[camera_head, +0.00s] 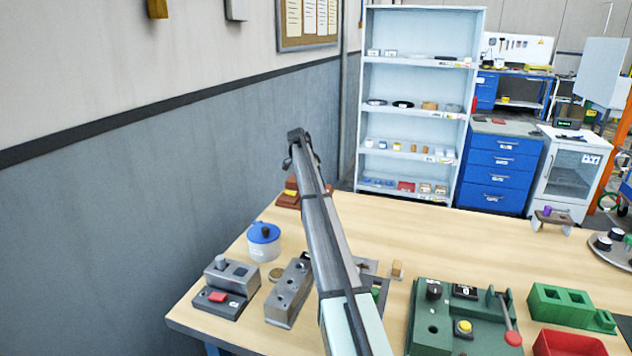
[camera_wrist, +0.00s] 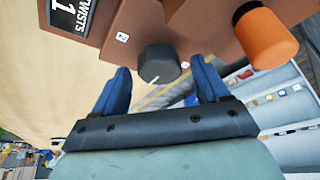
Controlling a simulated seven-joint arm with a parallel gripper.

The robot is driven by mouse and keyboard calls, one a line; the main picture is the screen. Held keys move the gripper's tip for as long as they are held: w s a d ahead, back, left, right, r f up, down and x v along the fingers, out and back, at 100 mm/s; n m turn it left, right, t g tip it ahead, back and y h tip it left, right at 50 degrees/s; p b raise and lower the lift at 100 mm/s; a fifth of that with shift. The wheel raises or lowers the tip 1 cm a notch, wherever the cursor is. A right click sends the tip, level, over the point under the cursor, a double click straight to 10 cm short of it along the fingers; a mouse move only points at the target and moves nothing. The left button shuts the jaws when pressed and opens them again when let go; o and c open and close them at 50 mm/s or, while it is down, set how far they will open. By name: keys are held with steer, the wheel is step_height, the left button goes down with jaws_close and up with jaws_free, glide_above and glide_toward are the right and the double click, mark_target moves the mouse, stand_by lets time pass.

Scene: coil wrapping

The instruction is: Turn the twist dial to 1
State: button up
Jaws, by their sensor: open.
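The twist dial (camera_wrist: 158,64) is a round dark grey knob with a small white mark, on a brown box (camera_wrist: 200,32) in the wrist view. A dark display (camera_wrist: 69,14) on the box reads "TWISTS 1". A white "2" label (camera_wrist: 122,37) is up and left of the dial. My gripper (camera_wrist: 162,78) is open and empty, with its blue fingers to the left and right of the dial and visible gaps to it. In the head view the brown box (camera_head: 289,194) is partly hidden behind my arm, and my fingers cannot be made out.
An orange cylinder (camera_wrist: 264,36) stands out from the box, right of the dial. On the table (camera_head: 460,235) are a blue-lidded pot (camera_head: 264,246), grey blocks (camera_head: 228,283) and a green fixture (camera_head: 450,325). A wall is on the left; shelves (camera_head: 415,100) stand behind.

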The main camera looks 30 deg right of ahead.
steer(key=v, duration=1.3)
steer(key=shift+a+r, duration=0.15)
steer(key=shift+r, duration=0.05)
